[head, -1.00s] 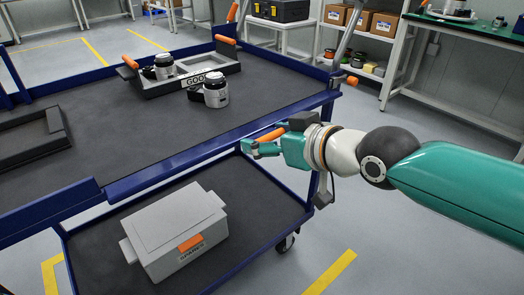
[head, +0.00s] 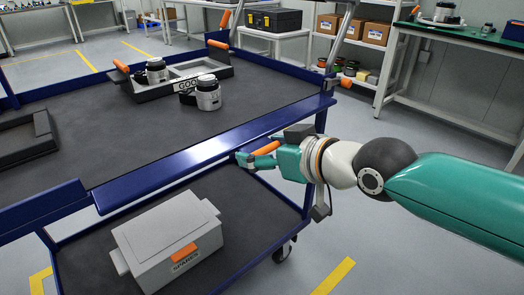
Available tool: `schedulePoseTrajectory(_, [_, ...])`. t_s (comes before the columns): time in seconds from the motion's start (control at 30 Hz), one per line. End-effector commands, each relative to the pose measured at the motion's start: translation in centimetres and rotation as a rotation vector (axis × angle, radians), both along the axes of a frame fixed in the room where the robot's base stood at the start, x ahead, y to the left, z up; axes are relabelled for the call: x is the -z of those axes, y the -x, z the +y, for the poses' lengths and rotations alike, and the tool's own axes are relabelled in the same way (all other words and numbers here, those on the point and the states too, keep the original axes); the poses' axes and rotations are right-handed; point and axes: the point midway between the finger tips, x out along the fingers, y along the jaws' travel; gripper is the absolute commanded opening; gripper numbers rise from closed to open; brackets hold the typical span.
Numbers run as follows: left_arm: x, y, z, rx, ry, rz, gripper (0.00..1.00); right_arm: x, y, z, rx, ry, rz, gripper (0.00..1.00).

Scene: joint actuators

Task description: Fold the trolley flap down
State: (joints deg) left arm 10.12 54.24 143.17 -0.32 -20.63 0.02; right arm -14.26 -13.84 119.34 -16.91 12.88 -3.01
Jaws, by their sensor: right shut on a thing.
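The trolley flap (head: 165,173) is a blue panel along the near edge of the trolley's grey upper deck (head: 130,130). It leans outward over the lower shelf, with its broad face catching the light. My right gripper (head: 250,158) is at the flap's outer edge, towards its right end. It is shut on the orange handle (head: 265,148) there; the fingers partly hide the grip. My left gripper is not in view.
A grey SPARES box (head: 165,238) stands on the lower shelf (head: 85,262) below the flap. An empty dark tray (head: 28,150) lies left. Open floor is at lower right.

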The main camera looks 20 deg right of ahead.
Motion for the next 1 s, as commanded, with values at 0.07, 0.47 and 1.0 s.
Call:
schedulePoseTrajectory(0.07, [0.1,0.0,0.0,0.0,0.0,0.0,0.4,0.8,0.1,0.1,-0.004,0.006,0.022,0.81])
schedulePoseTrajectory(0.47, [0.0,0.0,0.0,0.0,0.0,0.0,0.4,0.4,0.1,0.0,-0.001,0.003,0.011,0.98])
schedulePoseTrajectory(1.0, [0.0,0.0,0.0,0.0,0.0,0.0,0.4,-2.6,6.4,-2.2,0.0,0.001,0.005,0.98])
